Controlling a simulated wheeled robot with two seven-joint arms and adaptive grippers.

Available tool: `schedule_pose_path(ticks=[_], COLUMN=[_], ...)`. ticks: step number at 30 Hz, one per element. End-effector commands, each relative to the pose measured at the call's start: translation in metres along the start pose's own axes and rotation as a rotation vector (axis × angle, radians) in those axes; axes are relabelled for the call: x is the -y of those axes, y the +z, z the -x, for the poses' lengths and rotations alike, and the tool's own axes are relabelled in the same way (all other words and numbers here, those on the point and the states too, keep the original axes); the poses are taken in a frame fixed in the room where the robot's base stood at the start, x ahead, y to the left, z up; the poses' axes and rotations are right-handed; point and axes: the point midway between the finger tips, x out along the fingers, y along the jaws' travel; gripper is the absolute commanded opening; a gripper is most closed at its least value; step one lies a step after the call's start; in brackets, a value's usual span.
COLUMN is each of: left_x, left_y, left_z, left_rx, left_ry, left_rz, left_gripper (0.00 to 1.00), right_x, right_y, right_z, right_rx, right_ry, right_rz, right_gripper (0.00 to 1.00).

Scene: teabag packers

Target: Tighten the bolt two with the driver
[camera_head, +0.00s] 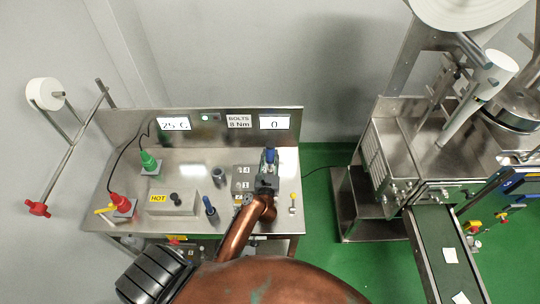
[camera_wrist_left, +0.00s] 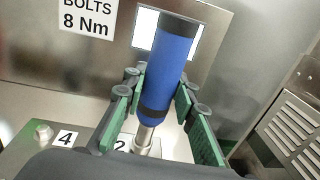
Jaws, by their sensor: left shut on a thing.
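The driver has a blue handle with black bands and stands nearly upright in the left wrist view (camera_wrist_left: 172,65); it also shows in the head view (camera_head: 270,156). My left gripper (camera_wrist_left: 160,98) is shut on it, with green-lined fingers on both sides of the handle. The driver's metal shaft points down beside the label 2 (camera_wrist_left: 120,146). The bolt under its tip is hidden, so I cannot tell whether they touch. A bolt (camera_wrist_left: 43,131) beside label 4 is visible at the left. The numbered bolt block (camera_head: 241,181) is partly covered by my arm. My right gripper is not in view.
The back panel carries a "BOLTS 8 Nm" sign (camera_head: 239,121) and a display (camera_head: 275,122) reading 0. On the steel bench are a blue-handled tool (camera_head: 209,206), a dark cup (camera_head: 219,175), a block marked HOT (camera_head: 172,204), and green (camera_head: 149,160) and red (camera_head: 121,202) tools.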

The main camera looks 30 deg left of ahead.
Motion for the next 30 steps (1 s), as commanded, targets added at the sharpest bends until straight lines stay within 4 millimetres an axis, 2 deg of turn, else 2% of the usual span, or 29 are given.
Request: schedule_pose_path(ticks=[1, 18, 30], left_x=[0.001, 0.001, 0.001], left_y=[0.009, 0.041, 0.044], left_z=[-0.001, -0.001, -0.001], left_rx=[0.005, 0.011, 0.012], left_ry=[-0.001, -0.003, -0.003], left_rz=[0.001, 0.002, 0.002], left_gripper=[0.00, 0.00, 0.00], right_x=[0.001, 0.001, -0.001], right_y=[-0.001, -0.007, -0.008], right_z=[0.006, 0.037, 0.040], right_rx=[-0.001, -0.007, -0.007], right_ry=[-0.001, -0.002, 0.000], right_rz=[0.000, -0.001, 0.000], right_gripper=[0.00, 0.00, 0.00])
